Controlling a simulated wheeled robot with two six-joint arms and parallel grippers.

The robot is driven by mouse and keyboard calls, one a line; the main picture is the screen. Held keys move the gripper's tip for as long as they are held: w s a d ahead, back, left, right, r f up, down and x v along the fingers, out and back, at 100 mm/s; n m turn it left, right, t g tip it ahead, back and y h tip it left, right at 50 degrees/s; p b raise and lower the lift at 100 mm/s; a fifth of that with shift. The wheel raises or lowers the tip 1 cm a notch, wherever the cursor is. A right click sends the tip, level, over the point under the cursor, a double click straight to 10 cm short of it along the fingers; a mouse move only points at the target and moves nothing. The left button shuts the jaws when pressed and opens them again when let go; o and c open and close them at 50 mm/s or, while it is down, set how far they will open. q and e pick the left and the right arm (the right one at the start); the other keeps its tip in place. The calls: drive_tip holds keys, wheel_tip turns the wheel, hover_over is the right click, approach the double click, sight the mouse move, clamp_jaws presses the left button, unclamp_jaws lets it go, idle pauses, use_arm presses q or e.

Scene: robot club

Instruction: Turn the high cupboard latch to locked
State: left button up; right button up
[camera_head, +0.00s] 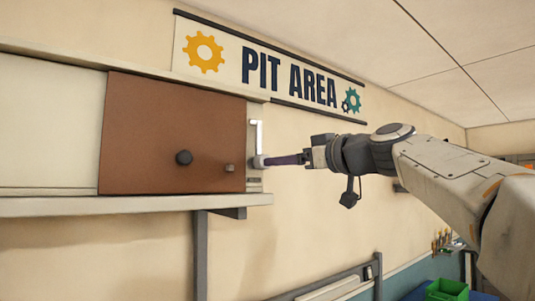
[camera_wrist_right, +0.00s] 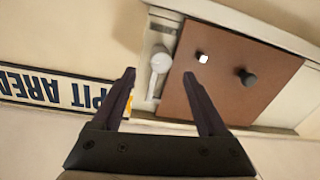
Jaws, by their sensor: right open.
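The high cupboard (camera_head: 60,130) is on the wall at left, with a brown door panel (camera_head: 150,135) that also shows in the wrist view (camera_wrist_right: 225,100). The pale latch (camera_head: 258,161) is at the door's right edge. In the wrist view the latch lever (camera_wrist_right: 157,75) has a round pivot end and a narrower arm, which points toward the picture's bottom. My right gripper (camera_head: 275,160) is open in front of the latch. In the wrist view its dark fingers (camera_wrist_right: 158,74) stand on either side of the lever; contact cannot be told. My left gripper is not in view.
A dark round knob (camera_head: 184,157) and a small peg (camera_head: 229,168) stick out from the door. A shelf edge (camera_head: 130,206) runs beneath. The PIT AREA sign (camera_head: 270,70) hangs above. A green bin (camera_head: 447,289) stands low at right. The wall below the sign is mostly bare.

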sight(260, 144)
drive_tip(key=p+x, duration=0.3)
drive_tip(key=x, duration=0.3)
drive_tip(key=shift+w+a, duration=0.15)
drive_tip(key=shift+a, duration=0.05)
clamp_jaws()
idle(1.2)
